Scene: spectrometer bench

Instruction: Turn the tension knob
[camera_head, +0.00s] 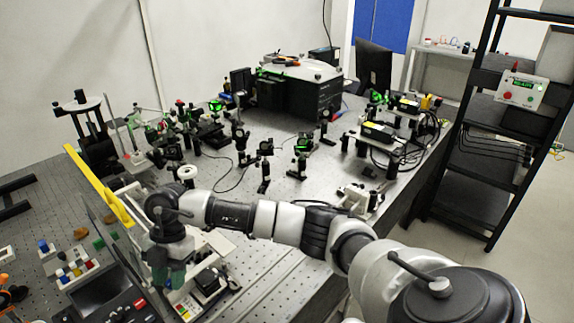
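My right arm reaches in from the lower right across the front of the optical bench (325,175). Its wrist bends down at the left, and my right gripper (165,272) points down beside a small black-and-white device (210,282). The fingers are dark and small here, so I cannot tell whether they are open or shut, or whether they touch anything. I cannot pick out the tension knob for certain; it may be small or hidden behind my wrist. My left gripper is not in view.
A yellow bar (98,182) stands just left of my wrist. A black box with a screen (100,288) and small coloured blocks (75,268) lie at the lower left. Several optic mounts crowd the bench behind my arm. A black rack (480,130) stands at the right.

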